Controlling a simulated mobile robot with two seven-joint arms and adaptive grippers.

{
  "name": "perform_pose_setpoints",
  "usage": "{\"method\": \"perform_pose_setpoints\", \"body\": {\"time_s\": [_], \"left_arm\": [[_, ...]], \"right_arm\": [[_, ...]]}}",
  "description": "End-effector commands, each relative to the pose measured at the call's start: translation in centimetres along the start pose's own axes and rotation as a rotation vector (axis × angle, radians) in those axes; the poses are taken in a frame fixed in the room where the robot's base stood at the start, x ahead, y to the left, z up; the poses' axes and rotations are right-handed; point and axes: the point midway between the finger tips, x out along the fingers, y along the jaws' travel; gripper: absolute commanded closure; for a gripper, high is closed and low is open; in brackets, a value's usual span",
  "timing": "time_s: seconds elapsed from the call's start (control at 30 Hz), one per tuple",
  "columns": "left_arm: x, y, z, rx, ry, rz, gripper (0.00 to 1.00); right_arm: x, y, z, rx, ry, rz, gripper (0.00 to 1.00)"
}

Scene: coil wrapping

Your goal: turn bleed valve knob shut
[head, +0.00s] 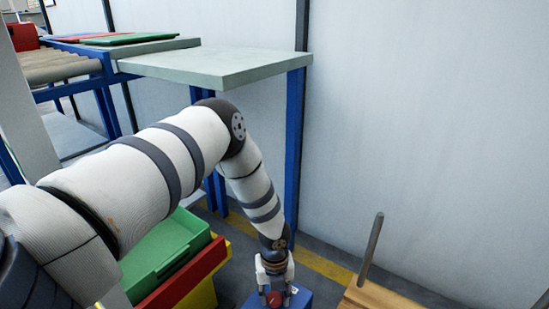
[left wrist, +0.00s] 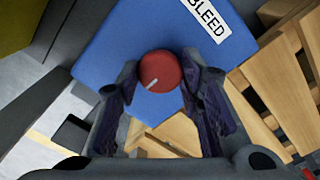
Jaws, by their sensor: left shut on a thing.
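The bleed valve knob (left wrist: 161,71) is round and red with a white pointer line. It stands on a blue panel (left wrist: 106,45) with a white label reading BLEED (left wrist: 206,22). In the left wrist view my left gripper (left wrist: 162,90) has its two fingers on either side of the knob, shut on it. The pointer line aims toward the lower left of that view. In the head view my left gripper (head: 275,292) reaches down at the bottom edge, over the blue box (head: 297,299), with the red knob (head: 273,299) between its fingers. My right gripper is not in view.
A wooden pallet (head: 376,296) with an upright grey post (head: 371,250) stands to the right of the blue box. Green, red and yellow bins (head: 165,255) are on the left. A pale table (head: 215,67) with blue legs stands behind, against a white wall.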

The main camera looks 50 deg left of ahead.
Motion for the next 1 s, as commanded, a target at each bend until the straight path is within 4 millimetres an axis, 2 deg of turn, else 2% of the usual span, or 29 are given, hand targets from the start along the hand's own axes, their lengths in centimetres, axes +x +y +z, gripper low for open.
{"method": "perform_pose_setpoints", "body": {"time_s": [0.07, 0.1, 0.17, 0.43, 0.53, 0.8, 1.0], "left_arm": [[0.0, 0.0, 0.1, 0.002, -0.001, -0.001, 0.94], [0.0, 0.0, 0.1, 0.002, -0.001, -0.001, 0.57], [0.0, 0.0, 0.0, 0.001, -0.001, -0.001, 0.45], [0.0, 0.0, 0.0, 0.001, 0.0, 0.0, 0.45], [-0.8, -0.1, 0.0, 0.001, 0.0, -0.002, 0.45], [-7.9, -0.2, 0.0, 0.001, -0.002, -0.005, 0.45], [-11.4, -0.1, 0.1, 0.0, -0.001, -0.004, 0.45]], "right_arm": [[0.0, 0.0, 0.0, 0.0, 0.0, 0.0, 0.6], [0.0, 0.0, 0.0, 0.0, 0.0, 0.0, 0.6], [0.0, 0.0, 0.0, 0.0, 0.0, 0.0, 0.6], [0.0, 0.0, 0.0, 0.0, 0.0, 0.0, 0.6], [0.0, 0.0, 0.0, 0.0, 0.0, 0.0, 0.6], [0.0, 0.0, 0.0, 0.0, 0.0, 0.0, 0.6], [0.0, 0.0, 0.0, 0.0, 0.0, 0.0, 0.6]]}}
